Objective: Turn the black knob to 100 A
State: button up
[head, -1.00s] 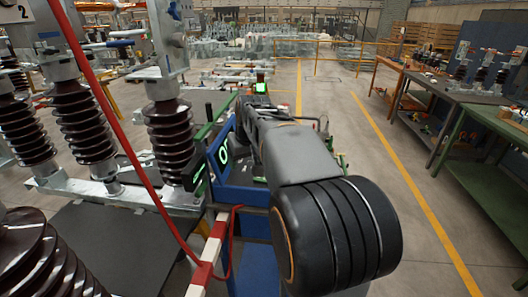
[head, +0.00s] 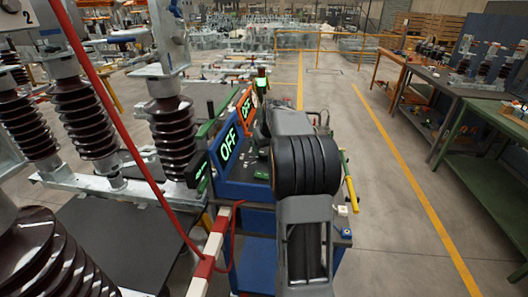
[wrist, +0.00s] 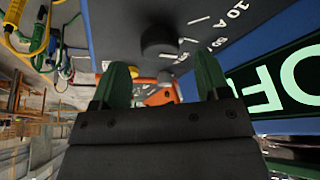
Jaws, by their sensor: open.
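In the wrist view the black knob (wrist: 159,41) is a dark round knob on a dark grey panel (wrist: 200,22) with white tick marks. A "10 A" label is readable to its right; other lettering is partly cut off, and I cannot tell where the knob points. My gripper (wrist: 163,78) has green fingers spread apart with nothing between them. The knob shows beyond the fingertips, apart from them. In the head view my arm covers the knob and the gripper.
A lit OFF sign (head: 228,145) stands on the blue cabinet (head: 250,192), left of my arm; it also shows in the wrist view (wrist: 290,80). Cables (wrist: 40,40) hang at the wrist view's left. A red-and-white bar (head: 210,250) and brown insulators (head: 170,135) stand left. The right aisle is clear.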

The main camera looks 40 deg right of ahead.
aim_at(264, 152)
jog(key=shift+x, duration=1.7)
jog(key=c, duration=0.9)
jog(key=shift+m, duration=0.3)
jog(key=m+h, duration=0.1)
jog(key=m, duration=0.3)
jog(key=shift+a+g+h, duration=0.15)
jog(key=shift+g+h, duration=0.25)
jog(key=shift+w+m+g+h+b, duration=0.1)
jog(key=shift+m+g+h+b, duration=0.4)
jog(key=shift+m, duration=1.8)
